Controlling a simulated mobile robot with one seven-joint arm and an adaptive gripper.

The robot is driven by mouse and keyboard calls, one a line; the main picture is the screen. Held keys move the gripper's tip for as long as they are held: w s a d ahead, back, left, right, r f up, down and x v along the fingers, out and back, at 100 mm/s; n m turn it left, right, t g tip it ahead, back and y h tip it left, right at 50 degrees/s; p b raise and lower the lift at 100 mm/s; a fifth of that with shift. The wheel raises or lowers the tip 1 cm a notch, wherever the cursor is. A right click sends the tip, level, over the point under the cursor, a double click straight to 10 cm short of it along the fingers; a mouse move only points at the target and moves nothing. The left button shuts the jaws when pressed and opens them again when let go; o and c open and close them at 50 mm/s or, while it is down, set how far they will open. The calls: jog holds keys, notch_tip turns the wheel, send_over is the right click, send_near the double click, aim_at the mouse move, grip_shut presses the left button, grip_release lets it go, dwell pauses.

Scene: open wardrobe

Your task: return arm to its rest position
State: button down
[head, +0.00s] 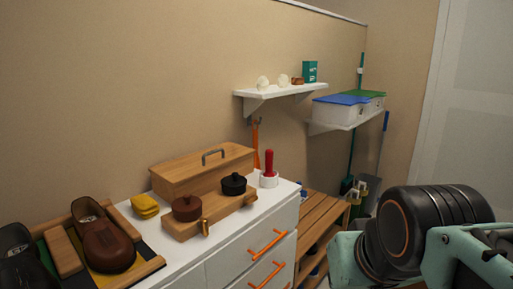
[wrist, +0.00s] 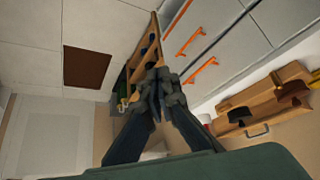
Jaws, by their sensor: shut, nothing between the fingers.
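My gripper (wrist: 158,95) shows in the wrist view with its two dark fingers meeting at the tips, shut and empty. It is in open space, and nothing is seen touching it. Behind the fingertips in that view is the slatted wooden rack (wrist: 147,47). In the head view my arm (head: 430,232) is folded at the lower right, in front of the floor and the far wall. The gripper's fingers are not visible in the head view.
Wall shelves (head: 280,91) hang above. A brown square (wrist: 87,67) lies on the tiled floor.

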jog(key=s+f+g, duration=0.1)
jog(key=s+f, duration=0.2)
notch_tip(320, 180, up, 27)
jog(key=p, duration=2.7)
jog(key=shift+w, duration=0.15)
jog(key=shift+f, duration=0.1)
